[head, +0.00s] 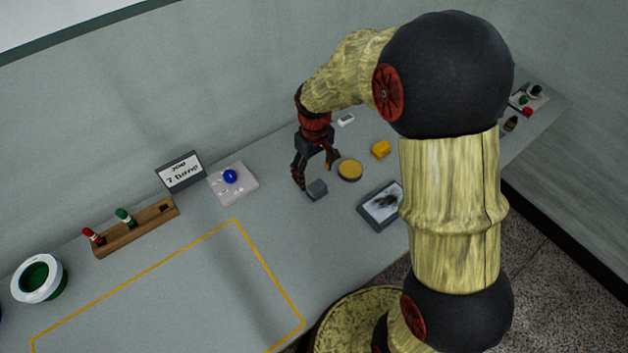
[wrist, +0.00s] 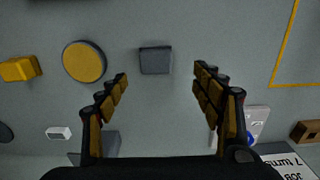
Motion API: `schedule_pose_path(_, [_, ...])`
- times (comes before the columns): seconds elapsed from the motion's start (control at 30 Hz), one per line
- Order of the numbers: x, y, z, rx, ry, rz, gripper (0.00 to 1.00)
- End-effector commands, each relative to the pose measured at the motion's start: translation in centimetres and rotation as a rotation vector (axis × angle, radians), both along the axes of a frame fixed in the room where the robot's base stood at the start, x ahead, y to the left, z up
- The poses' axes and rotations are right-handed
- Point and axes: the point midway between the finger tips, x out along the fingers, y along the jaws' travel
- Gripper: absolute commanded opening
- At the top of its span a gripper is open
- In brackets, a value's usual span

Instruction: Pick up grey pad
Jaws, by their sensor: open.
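The grey pad (head: 317,190) is a small grey block lying on the grey table, just beyond my fingertips in the head view. It shows whole in the wrist view (wrist: 155,60), upper middle, ahead of the gap between my fingers. My gripper (head: 316,176) is open and empty, pointing down close to the pad. In the wrist view its two fingers (wrist: 160,76) stand apart on either side below the pad, and no contact shows. The exact height of the fingertips above the table is hard to tell.
A yellow-topped disc (head: 349,170) and yellow block (head: 380,149) lie right of the pad. A dark-framed tray (head: 369,216) is nearer the front edge. A blue ball (head: 230,176) on a pale square and a sign (head: 180,172) stand left. The yellow-outlined area is clear.

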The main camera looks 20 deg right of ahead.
Motion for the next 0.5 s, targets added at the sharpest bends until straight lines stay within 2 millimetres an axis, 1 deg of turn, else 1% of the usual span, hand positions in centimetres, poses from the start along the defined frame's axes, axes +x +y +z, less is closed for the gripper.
schedule_pose_path(0.2, [0.1,0.0,-2.3,-0.001,0.008,0.003,0.67])
schedule_pose_path(0.4, [0.0,-0.2,-3.8,0.000,0.007,0.002,0.67])
schedule_pose_path(0.5, [0.0,-0.5,-5.0,0.000,0.007,0.002,0.67])
